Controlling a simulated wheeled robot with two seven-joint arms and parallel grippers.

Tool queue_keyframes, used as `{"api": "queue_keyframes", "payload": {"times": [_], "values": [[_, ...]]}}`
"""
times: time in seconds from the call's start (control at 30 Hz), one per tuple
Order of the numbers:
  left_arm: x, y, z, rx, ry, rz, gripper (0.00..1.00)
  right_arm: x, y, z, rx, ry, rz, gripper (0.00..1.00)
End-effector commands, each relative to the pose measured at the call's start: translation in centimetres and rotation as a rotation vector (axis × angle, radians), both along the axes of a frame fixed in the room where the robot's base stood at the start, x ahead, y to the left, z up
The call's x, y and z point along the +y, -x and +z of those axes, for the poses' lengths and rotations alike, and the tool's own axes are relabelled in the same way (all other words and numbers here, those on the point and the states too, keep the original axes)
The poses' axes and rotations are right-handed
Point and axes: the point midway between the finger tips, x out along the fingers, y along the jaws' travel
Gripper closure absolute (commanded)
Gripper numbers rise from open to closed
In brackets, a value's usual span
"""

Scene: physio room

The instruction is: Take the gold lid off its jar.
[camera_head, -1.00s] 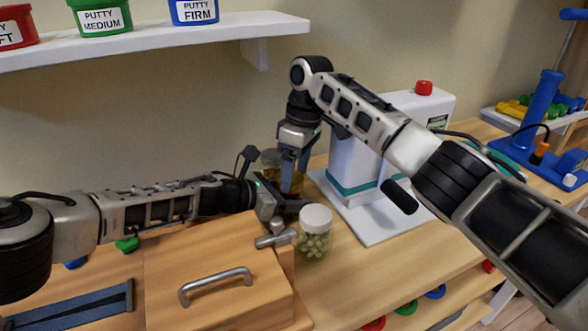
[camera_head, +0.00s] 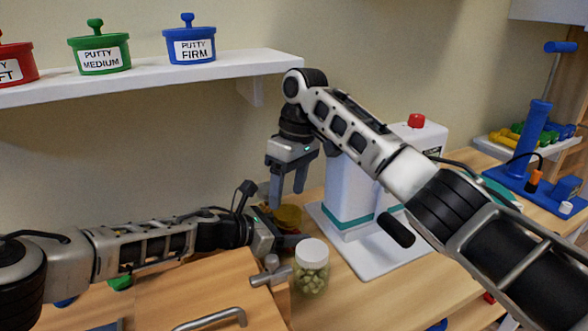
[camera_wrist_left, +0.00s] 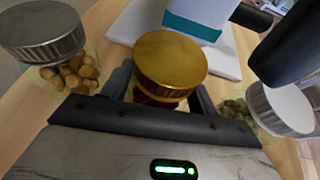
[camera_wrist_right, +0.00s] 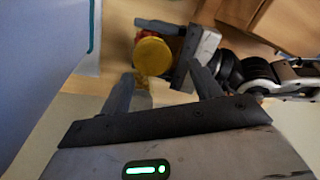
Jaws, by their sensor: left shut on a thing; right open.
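The gold lid (camera_head: 288,215) sits on top of its jar, which has dark red contents. In the left wrist view the gold lid (camera_wrist_left: 170,62) covers the jar's top, with a little red (camera_wrist_left: 152,98) showing below it. I cannot tell whether it is loose. My left gripper (camera_head: 284,240) is shut on this jar from the side, below the lid. My right gripper (camera_head: 288,196) points down above the lid, open and empty. In the right wrist view the lid (camera_wrist_right: 152,55) lies beyond the right fingertips, apart from them.
A white-lidded jar (camera_head: 311,268) with green contents stands right of the left gripper. A silver-lidded jar (camera_wrist_left: 52,45) of nuts is on the other side. A white device (camera_head: 385,180) stands behind on the right. A wooden box (camera_head: 200,290) is in front; a putty shelf (camera_head: 215,68) hangs above.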

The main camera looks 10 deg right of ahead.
Motion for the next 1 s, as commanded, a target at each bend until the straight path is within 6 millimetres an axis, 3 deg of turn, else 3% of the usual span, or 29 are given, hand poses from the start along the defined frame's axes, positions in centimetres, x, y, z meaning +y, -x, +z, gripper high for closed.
{"api": "queue_keyframes", "payload": {"times": [0.1,0.5,0.77,1.0], "values": [[0.0,0.0,0.0,0.001,-0.002,0.000,1.00,0.1,0.1,2.3,-0.016,0.011,-0.222,0.36],[0.0,0.0,0.0,0.000,0.000,0.000,1.00,-0.8,1.5,6.5,-0.015,0.019,-1.043,0.36],[0.0,0.0,0.0,0.000,0.000,0.000,1.00,-1.0,1.9,7.4,-0.013,0.003,-1.263,0.36],[0.0,0.0,0.0,0.000,0.000,0.000,1.00,-0.9,1.6,4.7,-0.010,0.006,-1.278,0.36]]}}
